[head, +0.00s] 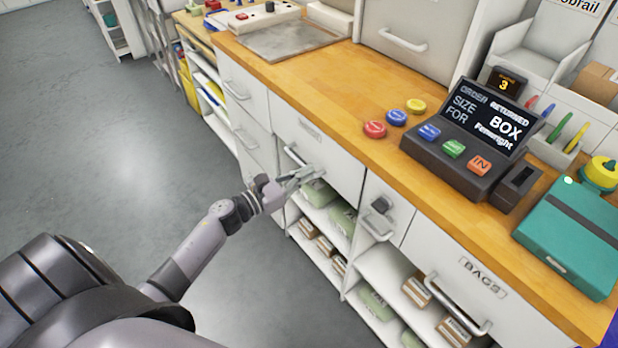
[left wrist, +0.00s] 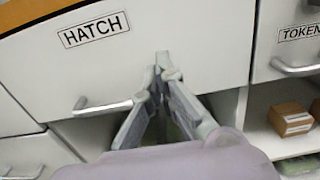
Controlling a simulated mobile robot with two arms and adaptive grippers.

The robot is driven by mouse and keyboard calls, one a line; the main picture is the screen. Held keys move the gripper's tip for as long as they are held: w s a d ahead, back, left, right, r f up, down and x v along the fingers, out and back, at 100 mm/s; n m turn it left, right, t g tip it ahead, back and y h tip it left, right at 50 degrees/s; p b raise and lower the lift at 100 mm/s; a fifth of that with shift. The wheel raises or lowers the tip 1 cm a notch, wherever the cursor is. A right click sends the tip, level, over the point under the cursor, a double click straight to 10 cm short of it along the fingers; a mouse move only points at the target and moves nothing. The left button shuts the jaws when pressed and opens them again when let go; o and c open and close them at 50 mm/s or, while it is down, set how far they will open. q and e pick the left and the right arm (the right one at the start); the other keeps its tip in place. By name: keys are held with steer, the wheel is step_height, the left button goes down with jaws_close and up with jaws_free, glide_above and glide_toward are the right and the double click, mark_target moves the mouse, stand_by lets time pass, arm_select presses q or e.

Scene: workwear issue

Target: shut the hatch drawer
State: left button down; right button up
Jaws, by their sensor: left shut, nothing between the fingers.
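The hatch drawer (head: 335,158) is a white front under the wooden counter. Its HATCH label and bar handle show large in the left wrist view, where the drawer front (left wrist: 200,35) fills the upper middle. It looks flush or nearly flush with its neighbours; a small gap cannot be ruled out. My left gripper (head: 312,173) is shut and empty in front of the drawer's lower part. In the left wrist view its fingertips (left wrist: 163,62) point at the front, right of the handle (left wrist: 100,107); whether they touch is unclear. My right gripper is not in view.
A drawer labelled TOKEN (left wrist: 300,32) is to the right, then the BAGS drawer (head: 470,268). Open shelves with boxes and green packs lie below. The counter (head: 335,85) holds buttons, an order display (head: 485,115) and a teal case (head: 575,240). The floor at left is clear.

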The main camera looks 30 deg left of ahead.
arm_select(q)
steer(key=b+v, duration=0.1)
steer(key=v, duration=0.8)
steer(key=s+a+f+n+g+y+p, duration=0.1)
steer(key=s+f+n+g+y, duration=0.25)
steer(key=f+n, duration=0.9)
steer(key=s+f+n+g+y+p, duration=0.2)
steer(key=s+f+n+y, duration=0.25)
steer(key=f+n, duration=0.8)
steer(key=s+d+f+n+g, duration=0.3)
steer(key=s+f, duration=0.3)
steer(key=s, duration=0.4)
steer(key=s+d+f+n+g+p, duration=0.1)
steer(key=s+d+f+n+g, duration=0.2)
steer(key=s+f, duration=0.4)
steer(key=s+d+f+n+g+h+p, duration=0.1)
steer(key=s+d+f+n+g, duration=0.3)
steer(key=s, duration=0.9)
step_height(320, 180, down, 2)
steer(key=d+n, duration=0.1)
steer(key=n, duration=0.2)
steer(key=shift+s+d+f, duration=0.2)
steer(key=shift+d+f, duration=0.05)
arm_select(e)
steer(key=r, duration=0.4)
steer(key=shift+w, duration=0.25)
